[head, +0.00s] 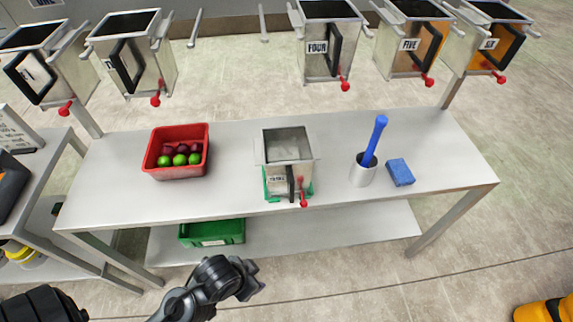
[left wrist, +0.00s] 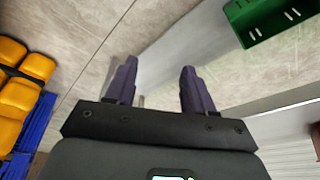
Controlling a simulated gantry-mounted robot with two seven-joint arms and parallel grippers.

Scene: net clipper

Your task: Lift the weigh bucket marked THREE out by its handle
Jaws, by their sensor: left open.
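The grey metal weigh bucket (head: 301,173) with a label reading THREE stands upright on the table, on or in something green whose edges show around its base. Its black handle (head: 290,183) is on the near face, next to a red knob. My left gripper (head: 255,279) is low in front of the table's near edge, below and apart from the bucket. In the left wrist view the left gripper (left wrist: 158,85) has its two fingers spread with nothing between them. The bucket is not in the left wrist view. My right gripper is not in view.
Other weigh buckets, including FOUR (head: 317,62) and FIVE (head: 404,60), hang behind the table (head: 226,190), with a gap left of FOUR. A red fruit bin (head: 180,172), a cup with a blue-handled tool (head: 363,175) and a blue sponge (head: 400,172) flank THREE. A green crate (head: 212,232) sits below.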

